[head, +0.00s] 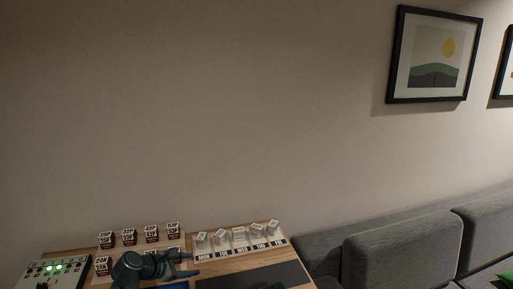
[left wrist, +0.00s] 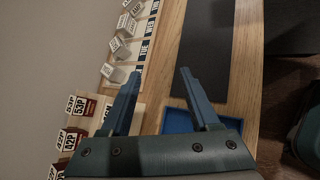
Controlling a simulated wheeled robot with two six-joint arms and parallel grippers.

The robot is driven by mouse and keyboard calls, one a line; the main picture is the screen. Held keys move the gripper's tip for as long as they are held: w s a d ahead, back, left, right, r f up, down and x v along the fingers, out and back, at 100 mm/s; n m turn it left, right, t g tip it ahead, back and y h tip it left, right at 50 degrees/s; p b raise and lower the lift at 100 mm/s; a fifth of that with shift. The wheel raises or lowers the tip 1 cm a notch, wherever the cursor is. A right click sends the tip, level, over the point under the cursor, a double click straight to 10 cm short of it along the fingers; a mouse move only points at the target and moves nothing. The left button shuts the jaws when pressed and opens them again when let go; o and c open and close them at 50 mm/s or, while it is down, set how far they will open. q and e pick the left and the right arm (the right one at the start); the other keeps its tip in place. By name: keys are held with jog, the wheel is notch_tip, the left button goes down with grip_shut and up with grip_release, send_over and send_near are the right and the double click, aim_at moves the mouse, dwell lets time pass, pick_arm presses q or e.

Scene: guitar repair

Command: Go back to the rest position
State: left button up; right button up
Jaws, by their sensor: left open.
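My left gripper (head: 188,264) is at the bottom of the head view, over the wooden table (head: 223,268). Its two dark teal fingers are apart with nothing between them. In the left wrist view the open left gripper (left wrist: 158,98) reaches over the wooden tabletop (left wrist: 238,75), beside a blue tray (left wrist: 176,121) that its right finger partly hides. My right gripper is not in either view.
Several labelled boxes (head: 128,237) stand at the table's back left. A device with green lights (head: 50,268) is far left, a dark mat (head: 262,277) front right. A grey sofa (head: 400,247) stands right.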

pick_arm(q)
jog(key=s+d+f+m+g, duration=0.1)
jog(key=s+f+m, duration=0.1)
jog(key=m, duration=0.1)
jog(key=s+d+f+m+g+y, duration=0.1)
jog(key=s+d+f+m+g, duration=0.1)
jog(key=s+m, duration=0.1)
jog(key=s+d+f+m+g+y, duration=0.1)
jog(key=s+d+f+m, duration=0.1)
jog(key=m, duration=0.3)
jog(key=shift+s+d+f+g, duration=0.1)
jog(key=shift+s+d+g, duration=0.05)
jog(key=shift+s, duration=0.25)
jog(key=shift+s+d+f+g, duration=0.1)
jog(key=shift+s+g, duration=0.05)
jog(key=shift+s, duration=0.2)
jog(key=s+f+m+g+y, duration=0.3)
jog(key=s+m+y, duration=0.2)
jog(key=s+m, duration=0.45)
jog(key=s+d+f+m+g+y+b, duration=0.1)
jog(key=s+d+f+m+b, duration=0.45)
jog(key=d+f+b, duration=0.45)
notch_tip(320, 180, up, 13)
jog(key=p, duration=1.3)
jog(key=shift+w, duration=0.4)
jog(key=shift+d, duration=0.1)
